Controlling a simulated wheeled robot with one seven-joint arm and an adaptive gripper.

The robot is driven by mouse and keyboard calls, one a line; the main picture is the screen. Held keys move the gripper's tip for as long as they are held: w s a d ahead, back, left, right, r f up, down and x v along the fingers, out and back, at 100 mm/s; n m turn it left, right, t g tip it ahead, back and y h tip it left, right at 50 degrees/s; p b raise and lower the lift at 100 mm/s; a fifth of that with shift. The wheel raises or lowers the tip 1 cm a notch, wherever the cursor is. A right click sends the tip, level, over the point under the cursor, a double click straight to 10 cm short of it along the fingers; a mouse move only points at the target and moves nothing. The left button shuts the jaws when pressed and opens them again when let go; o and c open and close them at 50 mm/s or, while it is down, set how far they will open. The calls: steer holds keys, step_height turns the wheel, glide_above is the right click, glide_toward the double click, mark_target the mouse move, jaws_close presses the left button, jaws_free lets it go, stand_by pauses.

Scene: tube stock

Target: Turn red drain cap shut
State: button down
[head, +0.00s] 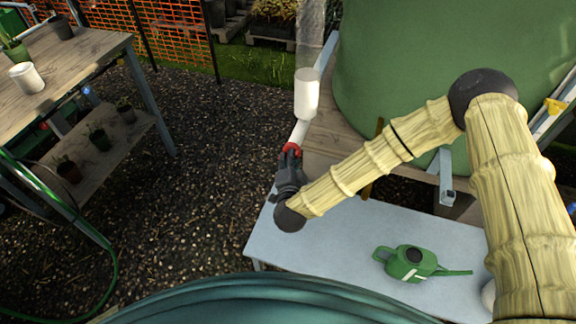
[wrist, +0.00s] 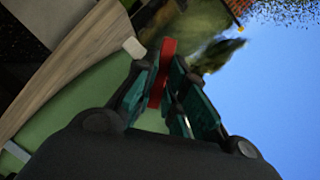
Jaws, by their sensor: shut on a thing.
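The red drain cap (head: 291,149) sits at the lower end of a white pipe (head: 299,133), below a white cylinder (head: 306,94). My gripper (head: 290,160) is at the cap, and its dark body hides the cap's near part in the head view. In the wrist view the red cap (wrist: 163,72) shows as a red band between the two fingers of my gripper (wrist: 165,85). The fingers are closed on it from both sides. I cannot tell how far the cap is turned.
A pale blue table (head: 340,245) stands below my arm, with a green watering can (head: 408,263) on it. A large green tank (head: 430,80) stands behind on wooden boards. A wooden bench (head: 80,62) with pots is at the left. Gravel ground between is clear.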

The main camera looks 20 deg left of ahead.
steer(key=shift+d+f+m+t+y+b, duration=0.15)
steer(key=shift+m+t+y+b, duration=0.3)
steer(key=shift+m+b, duration=1)
steer(key=shift+a+f+m+t+y+b, duration=0.1)
steer(key=shift+m+t+y+b, duration=0.3)
steer(key=shift+m+b, duration=1.05)
steer(key=shift+r+b, duration=0.1)
steer(key=shift+b, duration=0.35)
steer(key=c, duration=1.5)
jaws_free()
steer(key=v, duration=1.2)
